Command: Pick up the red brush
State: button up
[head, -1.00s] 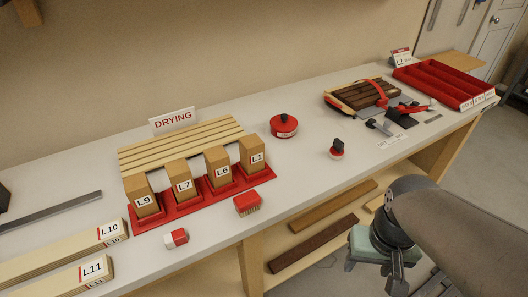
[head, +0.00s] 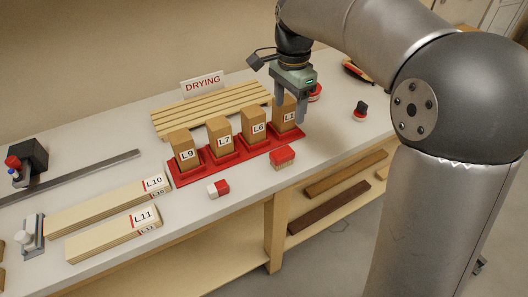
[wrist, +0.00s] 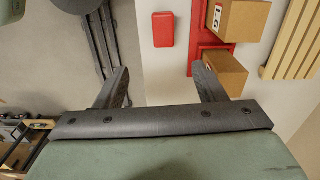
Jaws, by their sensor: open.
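The red brush (head: 282,157) has a red back and pale bristles below. It lies on the bench in front of the red block holder, near the front edge. In the wrist view its red top (wrist: 163,29) shows beyond the fingertips, roughly between them. My gripper (head: 289,112) is open and empty. It hangs fingers down above the bench near block L1, up and behind the brush in the head view. In the wrist view my gripper (wrist: 161,72) shows both fingers spread, apart from the brush.
The red holder (head: 222,169) carries upright wooden blocks close behind the brush. A red and white block (head: 218,189) lies left of it. A black-handled round tool (head: 360,110) stands to the right. The DRYING sign (head: 203,84) and slatted rack are behind. Bench front edge is close.

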send_over(282, 152)
jog(key=f, duration=1.1)
jog(key=shift+w+d+p, duration=0.2)
jog(key=shift+d+p, duration=0.1)
jog(key=shift+s+a+f+p, duration=0.15)
jog(key=shift+f+p, duration=0.1)
jog(key=shift+f, duration=1.3)
jog(key=shift+a+f+p, duration=0.1)
jog(key=shift+f+p, duration=0.15)
jog(key=shift+f, duration=1.3)
jog(key=shift+c, duration=0.3)
jog(key=c, duration=1)
